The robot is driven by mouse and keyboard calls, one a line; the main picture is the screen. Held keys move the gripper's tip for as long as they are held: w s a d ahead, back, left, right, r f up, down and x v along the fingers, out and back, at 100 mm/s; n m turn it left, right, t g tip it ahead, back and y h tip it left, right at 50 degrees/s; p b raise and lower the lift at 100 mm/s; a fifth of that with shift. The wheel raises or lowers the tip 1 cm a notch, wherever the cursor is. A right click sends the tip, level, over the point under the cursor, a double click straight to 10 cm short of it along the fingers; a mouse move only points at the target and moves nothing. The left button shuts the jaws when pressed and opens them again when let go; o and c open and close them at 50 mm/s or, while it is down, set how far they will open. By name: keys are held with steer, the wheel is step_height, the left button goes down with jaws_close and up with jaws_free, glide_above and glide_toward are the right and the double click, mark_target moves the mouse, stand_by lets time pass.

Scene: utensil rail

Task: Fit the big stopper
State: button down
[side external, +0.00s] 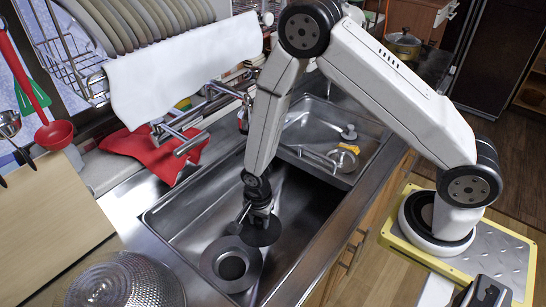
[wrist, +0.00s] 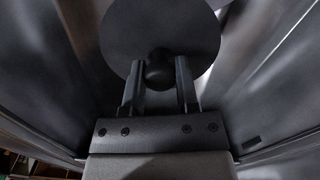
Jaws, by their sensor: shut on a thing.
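The big stopper (side external: 262,233) is a dark round disc with a knob. My gripper (side external: 260,211) is shut on its knob and holds it roughly level inside the large sink basin (side external: 188,213). In the wrist view the stopper (wrist: 150,28) shows as a wide dark disc beyond the fingers (wrist: 159,74), with its knob between them. The big drain (side external: 231,266) is a grey ring with a dark hole in the basin floor. In the side view the stopper appears up and right of the hole, overlapping the ring's edge. The wrist view does not show the hole.
A smaller basin (side external: 312,127) to the right holds a small stopper-like disc (side external: 349,132) and a drain (side external: 344,157). A faucet (side external: 186,134), a red cloth (side external: 150,150) and a dish rack stand behind. Basin walls surround my gripper.

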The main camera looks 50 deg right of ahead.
steer(key=w+a+n, duration=0.3)
steer(key=a, duration=0.6)
steer(key=shift+a+f, duration=0.3)
steer(key=shift+f, duration=0.15)
steer(key=shift+f, duration=0.15)
steer(key=shift+f, duration=2.75)
steer(key=shift+f, duration=1.15)
steer(key=shift+c, duration=1.4)
jaws_free()
steer(key=shift+r, duration=0.1)
step_height(320, 180, up, 8)
steer(key=shift+f, duration=0.2)
